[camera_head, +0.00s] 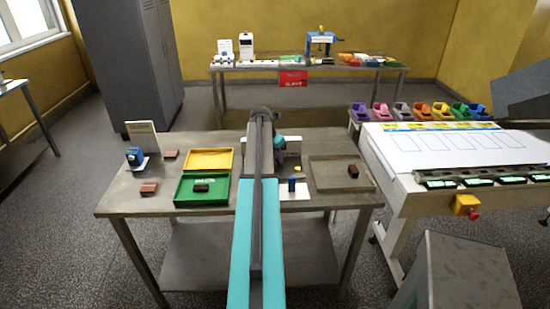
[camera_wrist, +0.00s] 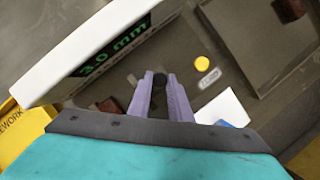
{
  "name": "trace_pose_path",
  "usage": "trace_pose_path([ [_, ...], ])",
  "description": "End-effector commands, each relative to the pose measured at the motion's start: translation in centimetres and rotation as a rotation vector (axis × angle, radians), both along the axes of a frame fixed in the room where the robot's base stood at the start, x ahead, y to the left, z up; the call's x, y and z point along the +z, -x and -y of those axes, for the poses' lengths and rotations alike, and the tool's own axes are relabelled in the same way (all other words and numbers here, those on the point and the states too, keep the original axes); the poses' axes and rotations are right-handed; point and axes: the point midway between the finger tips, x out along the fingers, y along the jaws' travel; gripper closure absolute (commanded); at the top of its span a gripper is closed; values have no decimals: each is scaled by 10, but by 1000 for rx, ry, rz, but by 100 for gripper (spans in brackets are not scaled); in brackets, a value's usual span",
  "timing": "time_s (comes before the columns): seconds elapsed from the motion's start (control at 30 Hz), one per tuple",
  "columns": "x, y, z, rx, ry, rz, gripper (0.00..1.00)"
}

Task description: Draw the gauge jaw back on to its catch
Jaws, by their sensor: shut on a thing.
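The gauge is a white housing (camera_wrist: 75,45) with a green "3.0 mm" display, at the upper left of the wrist view. In the head view a white part of it (camera_head: 293,145) shows just right of my arm. My gripper (camera_wrist: 160,84) has two pale purple fingers, shut on a small dark round knob (camera_wrist: 160,80) just beside the gauge. The rest of the gauge jaw and its catch cannot be made out.
A yellow disc (camera_wrist: 202,63) lies right of my fingers. A blue block (camera_head: 292,185) stands on a white pad (camera_head: 303,193). A grey tray (camera_head: 325,178) is at right; yellow (camera_head: 222,153) and green (camera_head: 222,203) trays are left. Brown blocks lie around.

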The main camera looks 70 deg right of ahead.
Motion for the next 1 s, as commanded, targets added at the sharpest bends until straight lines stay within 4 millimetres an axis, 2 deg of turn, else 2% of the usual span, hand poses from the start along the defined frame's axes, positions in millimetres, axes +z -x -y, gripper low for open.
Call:
trace_pose_path([
  [0.03, 1, 6, 2, -4, 5, -12, 100],
  [0.23, 1, 3, 1, 1, 6, -13, 100],
  [0.27, 1, 2, 0, 1, 6, -13, 80],
  [0.37, 1, 0, 0, 3, 6, -13, 64],
  [0.77, 2, -8, -5, 13, 4, -9, 63],
  [1.0, 14, -11, -10, 14, 6, -7, 63],
])
